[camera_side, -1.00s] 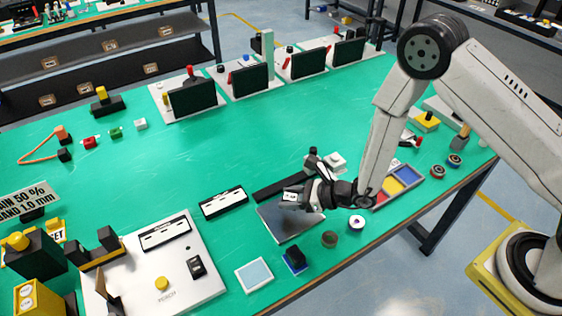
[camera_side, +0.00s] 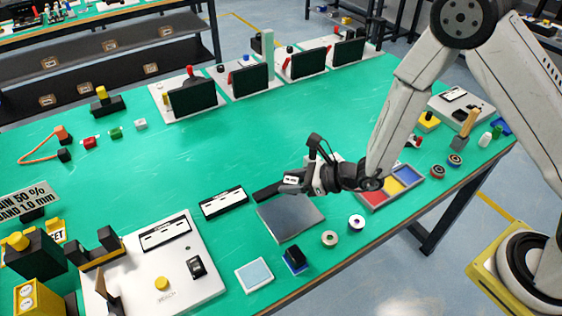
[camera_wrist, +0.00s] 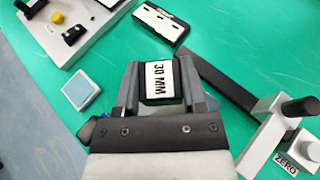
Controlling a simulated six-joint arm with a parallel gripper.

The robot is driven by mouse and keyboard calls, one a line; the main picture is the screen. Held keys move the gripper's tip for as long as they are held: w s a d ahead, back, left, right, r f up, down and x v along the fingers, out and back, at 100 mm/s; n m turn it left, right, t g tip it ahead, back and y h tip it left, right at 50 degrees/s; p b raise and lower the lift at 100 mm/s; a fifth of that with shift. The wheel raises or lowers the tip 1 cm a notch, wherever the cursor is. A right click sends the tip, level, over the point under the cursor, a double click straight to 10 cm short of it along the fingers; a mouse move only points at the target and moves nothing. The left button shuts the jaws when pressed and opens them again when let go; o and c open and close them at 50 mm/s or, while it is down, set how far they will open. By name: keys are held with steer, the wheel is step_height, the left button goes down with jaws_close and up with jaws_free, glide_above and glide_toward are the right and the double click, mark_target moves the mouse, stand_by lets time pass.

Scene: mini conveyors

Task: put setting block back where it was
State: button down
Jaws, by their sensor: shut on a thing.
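The setting block (camera_wrist: 160,80) is dark with a white face marked "30 MM". My gripper (camera_wrist: 158,72) is shut on it, with one finger at each side. In the side view my gripper (camera_side: 296,180) holds the block (camera_side: 291,179) above the work, near the far edge of a grey metal plate (camera_side: 290,222). The plate looks bare in the side view. My gripper and the block hide part of the bench beneath them in the wrist view.
A dark beam (camera_wrist: 222,80) with a white slider (camera_wrist: 265,130) and a "ZERO" button (camera_wrist: 305,148) lies close on the right. A light blue pad (camera_wrist: 80,90), a black-and-white strip (camera_wrist: 160,24) and a white panel (camera_wrist: 75,28) lie around. Green bench between is clear.

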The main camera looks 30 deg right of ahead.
stand_by(0.3)
steer(key=s+a+r+n+g+y, duration=0.25)
steer(key=s+a+n+g, duration=0.35)
steer(key=s, duration=0.5)
steer(key=m+t, duration=0.2)
glide_above(239, 237)
steer(key=s, duration=0.1)
steer(key=f, duration=0.8)
steer(key=shift+d+f, duration=0.3)
steer(key=shift+f, duration=0.1)
steer(key=shift+w+a+f+n+g, duration=0.15)
steer(key=shift+w+f+n+g, duration=0.15)
steer(key=shift+w+f, duration=0.1)
steer(key=shift+y, duration=0.25)
steer(key=shift+w+a+f, duration=0.15)
steer(key=shift+f, duration=1.7)
steer(key=shift+f, duration=0.15)
